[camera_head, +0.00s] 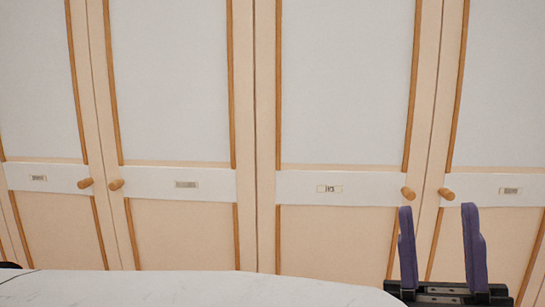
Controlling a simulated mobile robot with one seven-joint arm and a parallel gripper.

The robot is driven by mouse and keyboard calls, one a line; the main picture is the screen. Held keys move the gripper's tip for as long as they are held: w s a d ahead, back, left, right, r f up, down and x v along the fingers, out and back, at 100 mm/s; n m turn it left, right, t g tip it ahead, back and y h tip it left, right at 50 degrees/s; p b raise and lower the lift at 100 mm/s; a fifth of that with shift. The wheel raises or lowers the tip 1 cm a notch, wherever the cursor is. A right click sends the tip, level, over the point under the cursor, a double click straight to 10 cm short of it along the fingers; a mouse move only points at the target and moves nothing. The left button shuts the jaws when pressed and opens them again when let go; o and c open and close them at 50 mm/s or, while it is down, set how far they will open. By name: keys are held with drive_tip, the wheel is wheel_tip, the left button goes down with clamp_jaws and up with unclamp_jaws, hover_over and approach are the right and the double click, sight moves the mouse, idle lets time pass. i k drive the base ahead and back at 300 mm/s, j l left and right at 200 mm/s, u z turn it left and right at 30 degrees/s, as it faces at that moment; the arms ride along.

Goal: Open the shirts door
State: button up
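Several tall wardrobe doors fill the view, all shut, with pale panels, orange-brown trim and a white band holding a small label. The label writing is too small to read surely, so I cannot tell which is the shirts door. The labels are the far-left one (38,178), the centre-left one (186,184), the centre-right one (329,188) and the far-right one (511,191). My gripper (437,207) is open and empty at the lower right, its two purple fingers pointing up. In the picture the far-right door's knob (446,194) shows just above and between the fingertips; I see no contact.
The other round wooden knobs are the far-left door's (85,183), the centre-left door's (116,184) and the centre-right door's (408,193). Knobs sit in pairs beside the door seams. A pale marbled surface crosses the bottom edge; I cannot tell whether it is mine.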

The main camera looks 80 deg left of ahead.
sight(54, 196)
drive_tip(key=u, duration=3.9)
drive_tip(key=i+l, duration=0.45)
drive_tip(key=i, duration=0.05)
